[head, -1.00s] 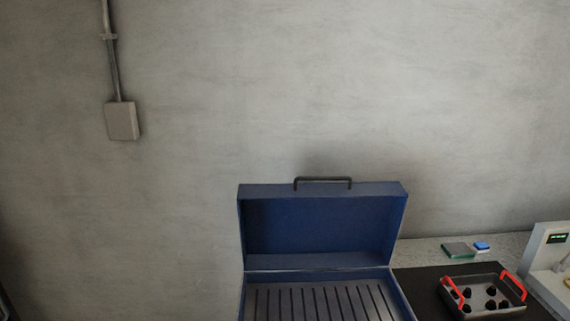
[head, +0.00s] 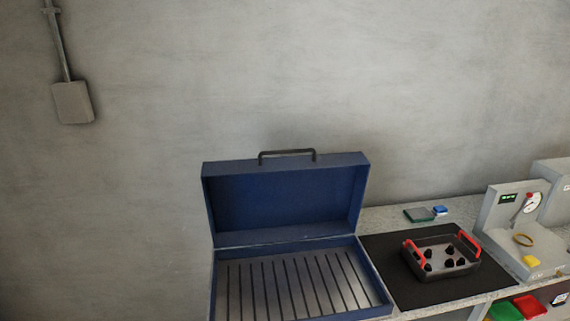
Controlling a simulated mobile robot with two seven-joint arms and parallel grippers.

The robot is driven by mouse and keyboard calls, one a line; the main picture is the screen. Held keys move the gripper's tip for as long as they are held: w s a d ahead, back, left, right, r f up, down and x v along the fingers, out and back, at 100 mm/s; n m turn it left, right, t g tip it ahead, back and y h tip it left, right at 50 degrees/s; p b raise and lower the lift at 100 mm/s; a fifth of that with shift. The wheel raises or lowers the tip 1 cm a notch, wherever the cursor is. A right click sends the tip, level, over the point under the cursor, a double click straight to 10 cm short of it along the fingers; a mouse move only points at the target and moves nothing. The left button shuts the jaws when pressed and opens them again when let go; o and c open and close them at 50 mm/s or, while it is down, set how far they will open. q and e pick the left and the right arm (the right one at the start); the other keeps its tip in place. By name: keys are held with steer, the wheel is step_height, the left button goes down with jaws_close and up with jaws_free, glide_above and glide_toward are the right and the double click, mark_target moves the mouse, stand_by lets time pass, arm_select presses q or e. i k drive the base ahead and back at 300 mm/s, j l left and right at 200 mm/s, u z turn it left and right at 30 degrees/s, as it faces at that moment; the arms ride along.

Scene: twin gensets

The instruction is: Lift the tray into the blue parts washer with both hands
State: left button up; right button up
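The tray (head: 441,275) is a grey metal tray with two red handles, one at its left end and one at its right end. It holds several small black parts and rests on a black mat (head: 392,287) on the bench. The blue parts washer (head: 376,291) stands to the left of the mat. Its lid (head: 286,203) is raised, with a dark handle on top, and a slatted rack (head: 293,284) shows inside, empty. Neither of my grippers shows in the head view.
A green-edged box (head: 418,215) and a small blue box (head: 440,210) lie behind the mat. A grey device (head: 512,230) with a green display and a dial stands to the right of the tray. Red (head: 530,306) and green (head: 503,311) bins sit below the bench at right.

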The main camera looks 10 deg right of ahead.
mark_target(294, 286)
steer(key=z, duration=1.3)
steer(key=i+l+u, duration=0.15)
steer(key=u, duration=0.2)
steer(key=i+l+u, duration=0.15)
steer(key=u, duration=0.2)
steer(key=i+l+u, duration=0.1)
steer(key=l+u, duration=0.25)
steer(key=i+l+u, duration=0.1)
steer(key=l, duration=0.2)
steer(key=i+l+u, duration=0.1)
steer(key=l, duration=0.25)
steer(key=i+l+u, duration=0.1)
steer(key=l, duration=0.25)
steer(key=i+l, duration=0.1)
steer(key=l, duration=0.3)
steer(key=i+l, duration=0.15)
steer(key=l, duration=0.25)
steer(key=i+l, duration=0.1)
steer(key=l, duration=0.3)
steer(key=i+l, duration=0.1)
steer(key=l, duration=0.3)
